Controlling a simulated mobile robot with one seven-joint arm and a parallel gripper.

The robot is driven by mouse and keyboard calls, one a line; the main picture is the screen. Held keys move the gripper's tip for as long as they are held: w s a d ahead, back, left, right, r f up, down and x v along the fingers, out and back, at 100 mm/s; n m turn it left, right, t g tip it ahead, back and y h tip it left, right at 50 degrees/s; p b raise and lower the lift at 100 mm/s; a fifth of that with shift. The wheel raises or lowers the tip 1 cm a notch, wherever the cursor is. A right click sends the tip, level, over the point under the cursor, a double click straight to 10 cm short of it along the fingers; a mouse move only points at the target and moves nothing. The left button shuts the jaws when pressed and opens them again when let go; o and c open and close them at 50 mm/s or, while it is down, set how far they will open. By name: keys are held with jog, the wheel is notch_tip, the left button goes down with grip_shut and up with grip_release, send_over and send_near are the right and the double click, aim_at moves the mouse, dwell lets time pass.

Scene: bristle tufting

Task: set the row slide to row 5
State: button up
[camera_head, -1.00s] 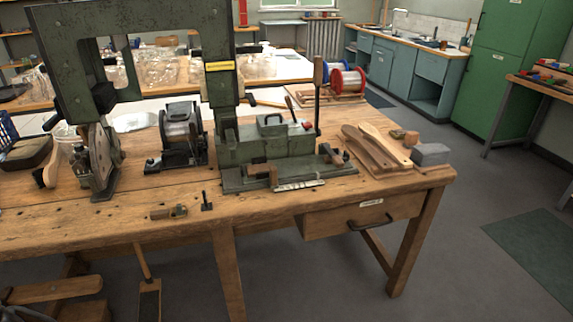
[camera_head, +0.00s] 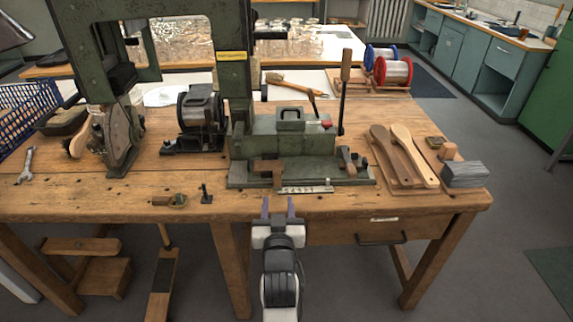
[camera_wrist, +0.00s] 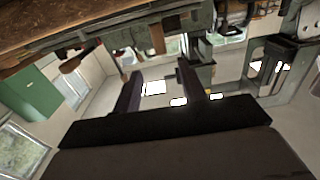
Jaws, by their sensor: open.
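The green tufting machine (camera_head: 290,140) stands on the wooden bench. Along the front of its base lies a pale marked strip (camera_head: 306,189), too small to read. A brown wooden block (camera_head: 267,171) sits at the strip's left end, and a wooden-headed handle (camera_head: 346,158) is at the right of the base. I cannot tell for sure which part is the row slide or which row it is at. My gripper (camera_head: 278,207) is open and empty, in front of the bench edge just below the strip. Its two dark fingers also show apart in the wrist view (camera_wrist: 160,88).
A tall lever (camera_head: 343,90) rises at the machine's right. Wooden brush bodies (camera_head: 411,155) and a grey block (camera_head: 465,174) lie farther right. A small black upright piece (camera_head: 206,194) stands left of my gripper. A drawer (camera_head: 350,230) is below the bench top.

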aim_at(277, 177)
jog(key=w+p, duration=0.3)
jog(key=w, duration=1)
jog(key=shift+w, duration=0.35)
grip_shut()
